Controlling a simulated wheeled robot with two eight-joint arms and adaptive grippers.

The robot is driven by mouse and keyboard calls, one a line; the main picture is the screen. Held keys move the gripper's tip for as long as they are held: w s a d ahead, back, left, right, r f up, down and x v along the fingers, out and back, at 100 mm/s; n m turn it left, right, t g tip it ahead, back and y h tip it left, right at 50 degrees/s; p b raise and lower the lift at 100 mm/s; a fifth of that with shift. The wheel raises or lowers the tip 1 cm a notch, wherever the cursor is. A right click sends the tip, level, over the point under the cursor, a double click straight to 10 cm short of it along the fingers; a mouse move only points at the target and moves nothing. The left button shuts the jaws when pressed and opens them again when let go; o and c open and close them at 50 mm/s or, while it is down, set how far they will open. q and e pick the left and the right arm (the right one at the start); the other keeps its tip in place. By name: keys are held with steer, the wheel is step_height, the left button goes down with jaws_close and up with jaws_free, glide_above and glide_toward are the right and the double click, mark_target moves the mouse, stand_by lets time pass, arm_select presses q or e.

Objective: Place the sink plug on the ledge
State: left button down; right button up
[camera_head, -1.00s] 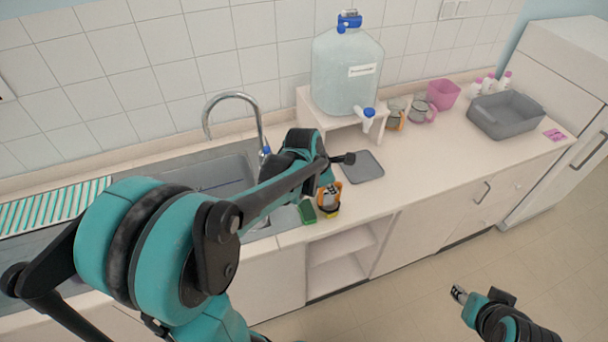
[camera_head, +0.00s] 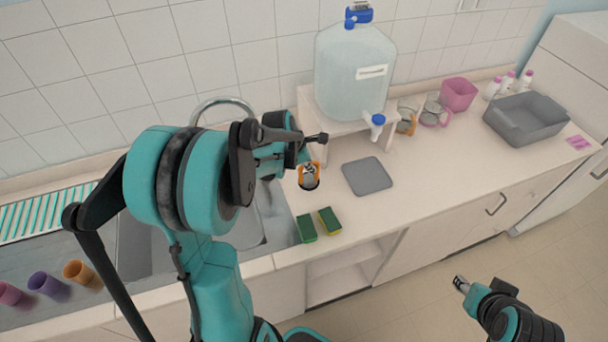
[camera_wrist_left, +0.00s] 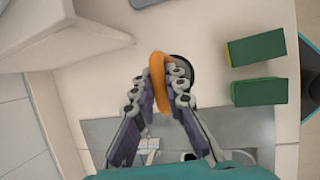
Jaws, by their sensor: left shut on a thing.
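My left gripper (camera_head: 308,170) is shut on the sink plug (camera_head: 309,183), which shows an orange ring and a dark round part. They are over the counter by the sink's right end. In the left wrist view the orange ring (camera_wrist_left: 157,75) stands between the fingertips, and the dark round part (camera_wrist_left: 184,70) is beside it, partly hidden by the fingers. I cannot tell whether the plug touches the counter. A pale ledge (camera_head: 100,165) runs along the tiled wall behind the sink. My right gripper (camera_head: 461,284) is over the floor at lower right, its opening unclear.
Two green sponges (camera_head: 306,228) lie at the counter's front. A grey mat (camera_head: 367,176) lies right of the gripper. The water jug (camera_head: 352,75) stands behind on a white stand (camera_head: 310,105). The sink (camera_head: 135,250) is at left, largely behind my arm.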

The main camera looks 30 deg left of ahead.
mark_target(307, 175)
arm_select(q)
steer(key=shift+w+a+f, duration=0.2)
steer(key=shift+a+f, duration=0.35)
steer(key=shift+a, duration=0.2)
steer(key=shift+a+f, duration=0.2)
steer(key=shift+a, duration=0.1)
step_height(307, 175, down, 4)
steer(key=shift+b, duration=0.7)
steer(key=shift+r, duration=0.15)
steer(key=c, duration=1.9)
jaws_free()
steer(key=o, duration=0.3)
steer(key=shift+o, duration=0.2)
